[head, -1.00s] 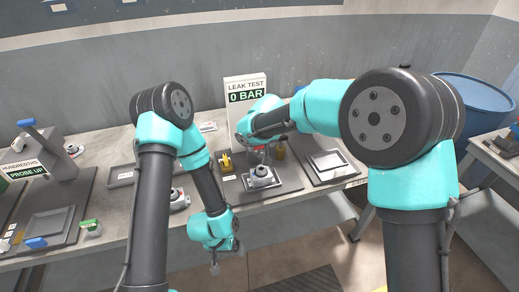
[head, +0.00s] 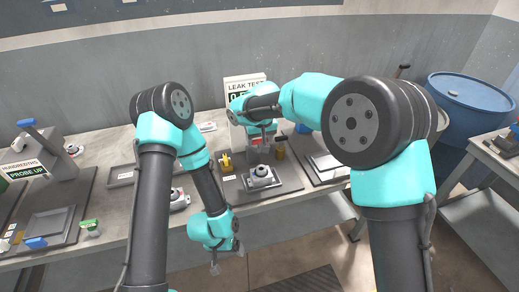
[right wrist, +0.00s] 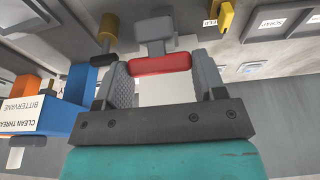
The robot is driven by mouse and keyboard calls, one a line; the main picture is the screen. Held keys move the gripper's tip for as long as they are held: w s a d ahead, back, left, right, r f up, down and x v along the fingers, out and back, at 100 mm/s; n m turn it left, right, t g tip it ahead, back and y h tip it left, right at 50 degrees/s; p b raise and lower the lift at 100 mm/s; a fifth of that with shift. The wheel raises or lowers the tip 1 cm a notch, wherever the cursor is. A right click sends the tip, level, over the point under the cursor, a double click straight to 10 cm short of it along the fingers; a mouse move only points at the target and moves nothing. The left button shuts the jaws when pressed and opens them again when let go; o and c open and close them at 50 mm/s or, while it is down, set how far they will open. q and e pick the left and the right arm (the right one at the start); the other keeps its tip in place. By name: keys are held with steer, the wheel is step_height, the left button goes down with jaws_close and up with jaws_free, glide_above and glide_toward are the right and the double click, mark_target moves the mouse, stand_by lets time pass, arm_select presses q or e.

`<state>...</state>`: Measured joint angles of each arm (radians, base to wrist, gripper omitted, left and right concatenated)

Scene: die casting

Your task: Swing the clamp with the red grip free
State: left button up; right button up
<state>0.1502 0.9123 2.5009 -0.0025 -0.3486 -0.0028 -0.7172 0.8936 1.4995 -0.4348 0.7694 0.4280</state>
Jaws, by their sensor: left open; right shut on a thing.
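The clamp's red grip (right wrist: 160,63) lies crosswise between the fingers of my right gripper (right wrist: 161,72) in the right wrist view. My right gripper is shut on it, and a grey clamp block (right wrist: 155,29) shows beyond it. In the head view my right gripper (head: 265,136) is above the leak test fixture (head: 284,185), where a metal part (head: 260,176) sits below it. The grip is hard to make out there. My left gripper (head: 227,264) hangs open and empty in front of the bench edge.
A yellow clamp (head: 226,162) and a brass cylinder (head: 280,150) stand on either side of the part. The leak test sign (head: 243,83) is behind, partly covered by my right arm. A tray (head: 322,164) lies right of the fixture. A blue barrel (head: 470,100) stands far right.

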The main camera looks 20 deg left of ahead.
steer(key=shift+w+a+r+g+h, duration=0.45)
steer(key=shift+w+r+g, duration=0.1)
steer(key=shift+w+g, duration=0.15)
steer(key=o, duration=1)
steer(key=shift+r, duration=0.1)
steer(key=r, duration=0.5)
steer(key=s+r, duration=0.1)
steer(key=r, duration=0.5)
steer(key=d+r, duration=0.1)
steer(key=r, duration=0.5)
steer(key=shift+s+d+r, duration=0.1)
steer(key=shift+s, duration=0.3)
